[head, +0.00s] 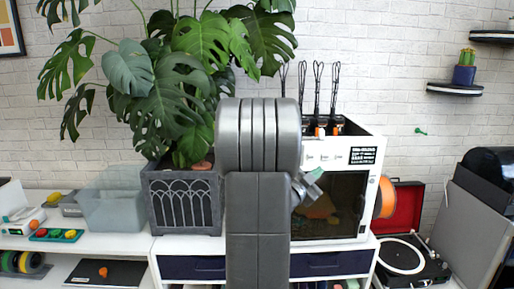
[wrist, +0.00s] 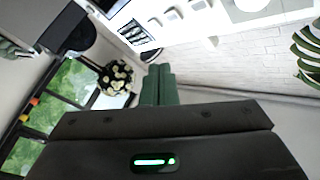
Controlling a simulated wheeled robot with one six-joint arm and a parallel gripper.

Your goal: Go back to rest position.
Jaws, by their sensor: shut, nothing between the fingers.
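My gripper (wrist: 158,84) shows in the wrist view as two greenish fingers side by side, closed together with nothing between them. In the head view my arm stands upright in the middle of the picture. A small part of my gripper (head: 314,175) sticks out to its right, in front of the white box-shaped machine (head: 375,160) with a dark window. The rest of the gripper is hidden behind my arm. The fingers look clear of any object in the wrist view.
A leafy plant in a grey pot (head: 184,203) and a translucent bin (head: 110,212) stand left of my arm on a white shelf unit (head: 140,244). A record player (head: 410,260) stands right. The tilted wrist view shows a window (wrist: 75,85) and a flower ball (wrist: 116,77).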

